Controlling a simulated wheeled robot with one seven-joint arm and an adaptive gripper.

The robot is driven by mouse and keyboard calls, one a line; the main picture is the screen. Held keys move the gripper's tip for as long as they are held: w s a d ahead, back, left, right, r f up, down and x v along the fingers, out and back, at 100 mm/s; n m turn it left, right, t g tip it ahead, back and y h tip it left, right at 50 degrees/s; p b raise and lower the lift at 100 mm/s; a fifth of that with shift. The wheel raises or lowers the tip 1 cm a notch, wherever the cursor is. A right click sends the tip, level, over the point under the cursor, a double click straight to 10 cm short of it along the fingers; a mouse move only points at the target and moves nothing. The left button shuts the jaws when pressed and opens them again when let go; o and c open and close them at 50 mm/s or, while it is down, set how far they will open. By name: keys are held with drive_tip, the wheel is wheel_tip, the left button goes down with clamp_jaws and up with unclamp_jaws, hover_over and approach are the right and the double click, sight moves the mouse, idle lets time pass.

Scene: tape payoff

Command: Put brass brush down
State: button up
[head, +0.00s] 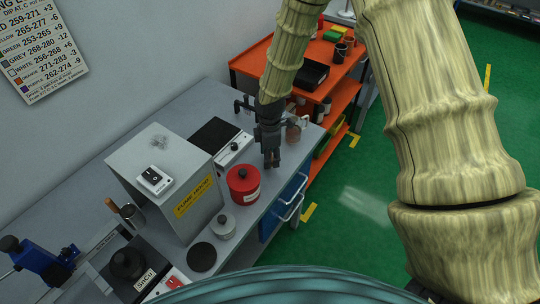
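My gripper (272,161) points down over the right part of the grey bench (180,121), behind and right of a red canister (243,187). Its dark fingers look close together. The view is too small to tell whether anything is between them. I cannot make out a brass brush for certain; it may be hidden by the gripper or too small to see.
A grey fume hood box (152,205) stands mid-bench, with a black-topped hotplate (214,135) behind. A small metal pot (222,229) and dark disc (201,257) lie in front. A brownish jar (294,132) stands near the gripper. An orange cart (339,97) is beyond.

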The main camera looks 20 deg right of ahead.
drive_tip(key=shift+s+f, duration=0.1)
drive_tip(key=shift+f, duration=0.5)
drive_tip(key=shift+f, duration=0.15)
drive_tip(key=o, duration=1.3)
drive_tip(key=shift+c, duration=0.2)
wheel_tip(320, 180, up, 12)
drive_tip(key=b, duration=0.3)
drive_tip(key=shift+b, duration=0.4)
